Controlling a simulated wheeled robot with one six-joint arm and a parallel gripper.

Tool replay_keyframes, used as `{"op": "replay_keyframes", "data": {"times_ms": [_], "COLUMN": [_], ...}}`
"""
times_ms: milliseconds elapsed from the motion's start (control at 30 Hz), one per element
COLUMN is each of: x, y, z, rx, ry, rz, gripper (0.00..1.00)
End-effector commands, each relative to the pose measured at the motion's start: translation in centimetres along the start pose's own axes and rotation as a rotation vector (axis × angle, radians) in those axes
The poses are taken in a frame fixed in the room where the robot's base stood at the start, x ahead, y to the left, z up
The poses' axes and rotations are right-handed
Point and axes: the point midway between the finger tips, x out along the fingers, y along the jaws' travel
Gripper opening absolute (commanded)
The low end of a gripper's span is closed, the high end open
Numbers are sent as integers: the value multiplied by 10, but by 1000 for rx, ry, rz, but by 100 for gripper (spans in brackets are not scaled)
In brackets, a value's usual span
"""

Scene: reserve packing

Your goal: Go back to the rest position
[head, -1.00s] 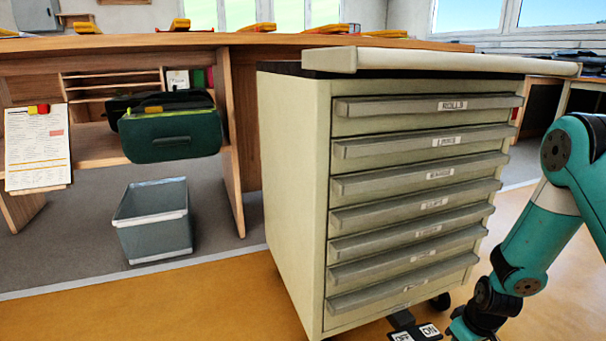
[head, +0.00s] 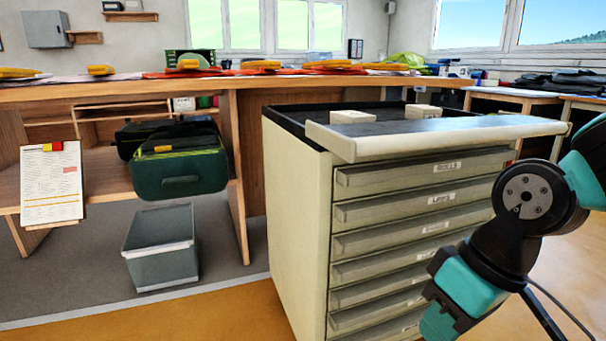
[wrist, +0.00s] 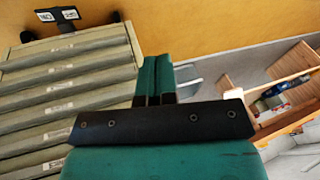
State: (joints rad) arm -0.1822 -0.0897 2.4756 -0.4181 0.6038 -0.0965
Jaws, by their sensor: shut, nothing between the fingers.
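My gripper (wrist: 156,80) is shut and empty in the wrist view, its two teal fingers side by side beyond a dark bracket. In the head view my arm is bent at the right, in front of the drawer cabinet (head: 297,220). Its teal end hangs low before the drawer fronts, and the fingertips cannot be made out clearly there. The cream cabinet also fills the left of the wrist view (wrist: 75,85). Its drawers look shut, the top one labelled ROLLS. No contact between gripper and cabinet can be seen.
Two small pale blocks (head: 352,117) (head: 423,111) stand on the cabinet's dark top. A floor pedal (wrist: 57,14) sits at its foot. Left are a wooden bench (head: 240,170), a green case (head: 180,165), a grey bin (head: 162,262) and a clipboard (head: 51,185).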

Motion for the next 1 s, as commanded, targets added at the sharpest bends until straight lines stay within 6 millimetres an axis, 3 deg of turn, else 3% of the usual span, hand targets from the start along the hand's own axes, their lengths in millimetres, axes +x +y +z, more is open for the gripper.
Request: {"op": "replay_keyframes", "data": {"times_ms": [33,233,567,1000], "x": [-17,-52,-129,-285], "y": [-16,-62,-82,-128], "z": [7,44,23,-13], "rx": [-19,-74,-66,-66], "ry": [0,-26,-30,-29], "rz": [-6,-30,-30,-30], "gripper": [0,0,0,0]}}
